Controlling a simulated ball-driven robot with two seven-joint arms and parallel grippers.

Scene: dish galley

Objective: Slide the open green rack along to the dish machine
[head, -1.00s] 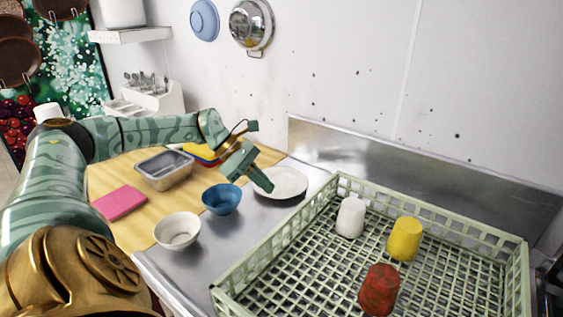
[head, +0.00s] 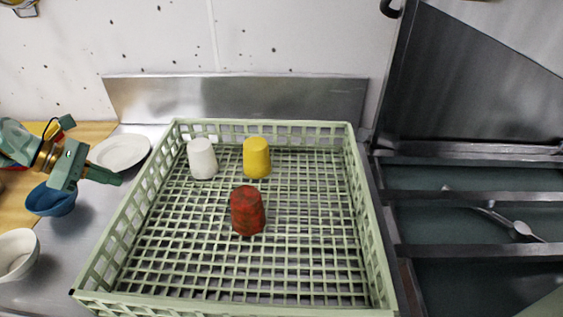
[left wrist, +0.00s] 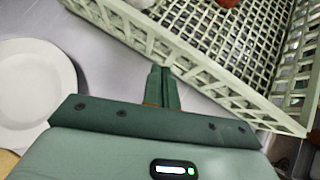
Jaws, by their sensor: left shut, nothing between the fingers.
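The open green rack (head: 252,300) lies flat on the metal counter in the middle of the head view, and its slatted wall shows in the left wrist view (left wrist: 205,75). It holds a white cup (head: 202,158), a yellow cup (head: 257,157) and a red cup (head: 247,210), all upside down. My left gripper (head: 118,180) is shut and empty, just left of the rack's left wall; its fingertips (left wrist: 162,72) point at that wall. I cannot tell whether they touch it. What looks like the dish machine (head: 425,215), dark with rails, stands directly right of the rack. My right gripper is out of view.
A white plate (head: 120,150), a blue bowl (head: 50,203) and a white bowl (head: 14,255) stand left of the rack, close to my left gripper. A metal backsplash (head: 235,100) runs behind it. A ladle (head: 520,231) lies among the rails at right.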

